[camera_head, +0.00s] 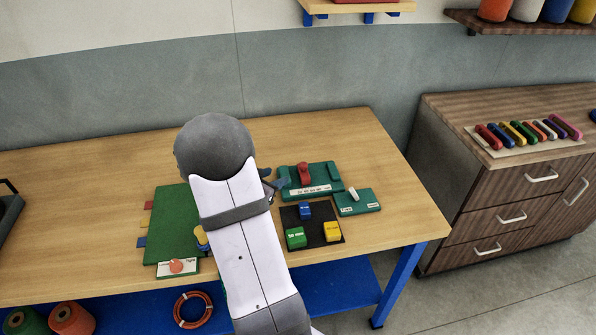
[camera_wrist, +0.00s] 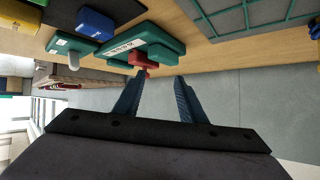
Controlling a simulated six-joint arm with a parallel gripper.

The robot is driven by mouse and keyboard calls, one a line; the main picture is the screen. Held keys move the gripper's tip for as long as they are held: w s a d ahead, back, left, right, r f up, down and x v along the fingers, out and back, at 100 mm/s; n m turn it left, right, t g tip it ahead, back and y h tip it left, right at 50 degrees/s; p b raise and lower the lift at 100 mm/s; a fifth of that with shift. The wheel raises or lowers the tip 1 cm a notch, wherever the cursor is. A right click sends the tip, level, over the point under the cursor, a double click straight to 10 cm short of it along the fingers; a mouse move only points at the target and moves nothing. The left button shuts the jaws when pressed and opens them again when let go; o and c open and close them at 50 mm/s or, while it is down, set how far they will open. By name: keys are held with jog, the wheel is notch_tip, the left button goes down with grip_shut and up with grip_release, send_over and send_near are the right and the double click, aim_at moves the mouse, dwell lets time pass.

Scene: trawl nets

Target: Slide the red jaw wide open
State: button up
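The red jaw (camera_head: 304,173) stands on a green base (camera_head: 324,171) with a white marked strip along its front, towards the back of the table. A raised green block is at the base's right end. In the wrist view the red jaw (camera_wrist: 142,62) shows beyond my fingertips, nearer the left finger, on the green base (camera_wrist: 160,42). My gripper (camera_wrist: 160,76) is open and empty, apart from the jaw. In the head view my gripper (camera_head: 274,184) is just left of the base, and my arm partly hides it.
A smaller green box (camera_head: 368,204) with a white lever stands right of the base. A black mat (camera_head: 318,223) with blue, green and yellow blocks lies in front. A green board (camera_head: 172,225) lies left, partly behind my arm. The table's back right is clear.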

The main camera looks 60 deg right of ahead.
aim_at(302, 165)
jog(key=d, duration=0.1)
jog(key=s+d+h, duration=0.1)
jog(key=s+d+g, duration=0.1)
jog(key=shift+s+r+h, duration=0.15)
jog(key=shift+r+h, duration=0.15)
jog(key=shift+p+x, duration=0.65)
jog(key=shift+x, duration=3.05)
